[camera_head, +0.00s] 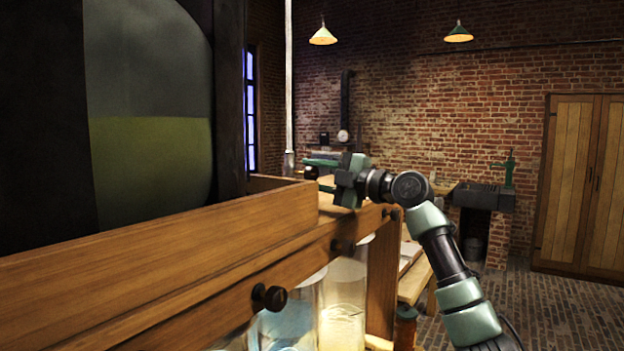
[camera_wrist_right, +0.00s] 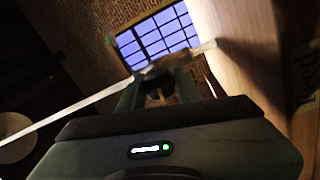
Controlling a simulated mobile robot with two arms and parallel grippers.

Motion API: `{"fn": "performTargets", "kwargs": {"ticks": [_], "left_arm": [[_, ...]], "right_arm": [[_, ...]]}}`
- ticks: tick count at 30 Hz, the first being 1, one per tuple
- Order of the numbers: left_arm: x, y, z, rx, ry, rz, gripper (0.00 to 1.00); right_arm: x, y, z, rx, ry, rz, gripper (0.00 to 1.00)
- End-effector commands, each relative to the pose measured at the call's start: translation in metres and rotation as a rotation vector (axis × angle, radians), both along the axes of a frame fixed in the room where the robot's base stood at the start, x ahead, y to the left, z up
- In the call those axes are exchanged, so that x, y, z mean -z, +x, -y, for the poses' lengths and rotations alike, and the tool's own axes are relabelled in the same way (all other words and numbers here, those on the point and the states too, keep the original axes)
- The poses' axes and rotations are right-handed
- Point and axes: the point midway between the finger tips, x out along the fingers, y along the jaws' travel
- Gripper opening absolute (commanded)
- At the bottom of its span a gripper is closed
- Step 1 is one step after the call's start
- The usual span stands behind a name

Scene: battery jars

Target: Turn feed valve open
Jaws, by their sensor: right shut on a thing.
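My right gripper (camera_head: 318,172) reaches in from the right at the far end of the wooden frame, beside the foot of a white vertical pipe (camera_head: 289,80). In the right wrist view its fingers (camera_wrist_right: 160,72) are closed around a pale tan, bar-like piece (camera_wrist_right: 190,55), which looks like the feed valve's handle. The fingers hide much of it, and I cannot tell its angle to the pipe. A wooden panel with lettering that seems to read "Feed" (camera_wrist_right: 304,78) stands at the right of that view. My left gripper is not in view.
A large dark-framed vessel with greenish liquid (camera_head: 150,165) stands at the left above the wooden frame (camera_head: 150,270). Black knobs (camera_head: 270,297) line its front, with glass jars (camera_head: 342,305) below. A sink (camera_head: 483,197) and wooden doors (camera_head: 580,185) are farther back. Brick floor at right is open.

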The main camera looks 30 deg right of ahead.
Motion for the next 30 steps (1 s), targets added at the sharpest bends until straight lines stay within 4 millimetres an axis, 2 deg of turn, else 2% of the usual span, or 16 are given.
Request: {"fn": "performTargets", "kwargs": {"ticks": [9,26,27,29,30], "left_arm": [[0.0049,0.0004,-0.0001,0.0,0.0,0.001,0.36],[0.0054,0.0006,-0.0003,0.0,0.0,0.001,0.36],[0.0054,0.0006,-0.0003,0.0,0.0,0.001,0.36],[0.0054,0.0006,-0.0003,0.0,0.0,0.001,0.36],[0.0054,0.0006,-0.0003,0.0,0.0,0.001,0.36]], "right_arm": [[-0.0013,-0.0003,0.0006,0.002,-0.118,0.053,0.0],[-0.0018,-0.0004,0.0004,0.002,-0.146,0.065,0.0],[-0.0018,-0.0004,0.0004,0.002,-0.146,0.065,0.4],[-0.0017,-0.0004,0.0005,0.002,-0.146,0.065,0.55],[-0.0016,-0.0003,0.0004,0.002,-0.146,0.065,0.55]]}}
